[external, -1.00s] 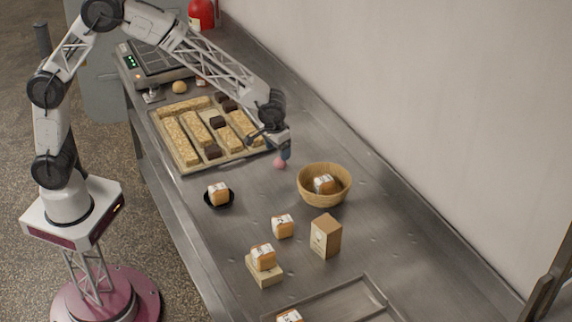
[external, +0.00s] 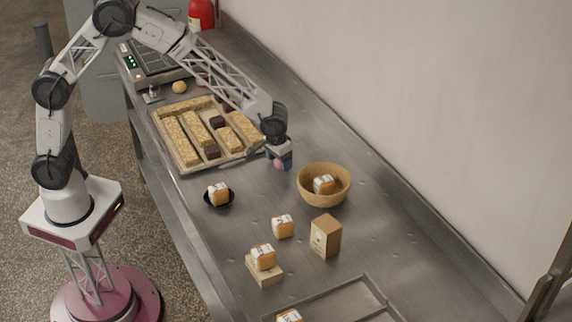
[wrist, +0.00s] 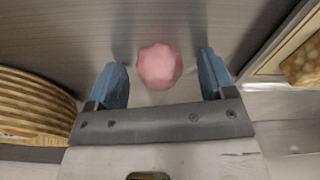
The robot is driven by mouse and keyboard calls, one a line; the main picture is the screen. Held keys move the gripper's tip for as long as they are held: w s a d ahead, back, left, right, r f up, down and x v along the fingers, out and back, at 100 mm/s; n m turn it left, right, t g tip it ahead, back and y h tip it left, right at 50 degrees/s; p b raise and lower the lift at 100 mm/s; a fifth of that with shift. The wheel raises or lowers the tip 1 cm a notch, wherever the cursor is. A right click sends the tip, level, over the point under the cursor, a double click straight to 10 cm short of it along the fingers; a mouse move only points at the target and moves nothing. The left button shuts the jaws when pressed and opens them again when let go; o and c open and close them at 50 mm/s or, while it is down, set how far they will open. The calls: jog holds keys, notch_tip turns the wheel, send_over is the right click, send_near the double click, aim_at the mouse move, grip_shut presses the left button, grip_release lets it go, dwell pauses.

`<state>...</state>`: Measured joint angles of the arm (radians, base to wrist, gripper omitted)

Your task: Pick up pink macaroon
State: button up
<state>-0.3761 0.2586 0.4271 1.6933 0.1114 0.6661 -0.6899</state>
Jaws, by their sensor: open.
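The pink macaroon (wrist: 159,66) lies on the steel counter, small and round, between the tray and the basket. In the external view the macaroon (external: 278,164) is partly hidden by my gripper (external: 280,161), which is right over it. In the wrist view my gripper (wrist: 164,82) is open, with one blue finger on each side of the macaroon. A gap shows between the macaroon and each finger. I cannot tell how far the fingertips are above the counter.
A wicker basket (external: 340,194) holding a wrapped block stands close on the right. A tray (external: 184,166) of bars and dark pieces is on the left. A black bowl (external: 231,203), a carton (external: 326,236) and several wrapped blocks stand nearer the front. The wall bounds the counter's right side.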

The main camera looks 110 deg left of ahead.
jog(key=c, duration=0.8)
jog(key=shift+o, duration=0.2)
jog(key=shift+r, duration=0.1)
jog(key=shift+r, duration=0.4)
notch_tip(320, 180, up, 3)
jog(key=shift+s+f, duration=0.1)
jog(key=shift+f, duration=0.05)
jog(key=s+d, duration=0.2)
jog(key=s, duration=0.3)
jog(key=s+d+r, duration=0.1)
jog(key=s+d, duration=0.1)
jog(key=s, duration=0.2)
jog(key=s+d, duration=0.2)
jog(key=s, duration=0.3)
jog(key=shift+s+r, duration=0.15)
jog(key=shift+s, duration=0.15)
